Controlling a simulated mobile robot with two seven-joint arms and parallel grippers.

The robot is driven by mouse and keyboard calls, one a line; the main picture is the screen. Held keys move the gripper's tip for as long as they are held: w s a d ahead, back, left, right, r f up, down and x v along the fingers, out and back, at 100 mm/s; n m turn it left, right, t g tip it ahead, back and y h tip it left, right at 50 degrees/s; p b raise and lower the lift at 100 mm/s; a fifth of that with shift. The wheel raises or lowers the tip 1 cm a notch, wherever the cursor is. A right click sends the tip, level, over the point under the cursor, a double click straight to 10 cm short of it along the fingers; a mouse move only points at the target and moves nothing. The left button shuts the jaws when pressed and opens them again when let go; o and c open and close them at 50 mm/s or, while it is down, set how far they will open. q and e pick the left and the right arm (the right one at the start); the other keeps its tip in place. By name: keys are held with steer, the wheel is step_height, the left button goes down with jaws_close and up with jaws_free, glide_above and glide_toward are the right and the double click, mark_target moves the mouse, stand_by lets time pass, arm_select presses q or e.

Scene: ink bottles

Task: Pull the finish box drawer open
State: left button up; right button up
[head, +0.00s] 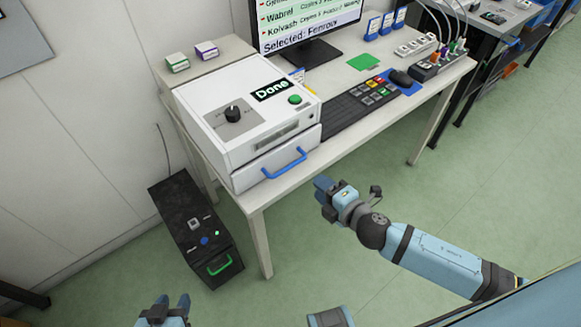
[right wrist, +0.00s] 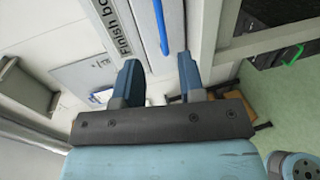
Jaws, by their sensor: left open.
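The finish box (head: 232,105) is a white case on the desk with a black "Done" sign on top. Its drawer (head: 262,172) is low in the front and has a blue bar handle (head: 284,163); I cannot tell whether it is fully closed. In the right wrist view, the handle (right wrist: 161,26) lies ahead, lined up with the gap between my right fingers, beside the "Finish box" label. My right gripper (head: 327,188) is open and empty, in front of the drawer and apart from the handle. My left gripper (head: 170,302) is open and empty at the bottom edge.
A keyboard (head: 355,112), a mouse (head: 401,78) and a monitor (head: 305,25) are right of the box. Two small cartons (head: 206,50) stand behind it. A black case (head: 194,225) with a green handle is on the floor by the desk leg. The floor in front is clear.

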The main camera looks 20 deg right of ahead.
mark_target(292, 165)
steer(key=x, duration=1.2)
steer(key=shift+w, duration=0.15)
jaws_close()
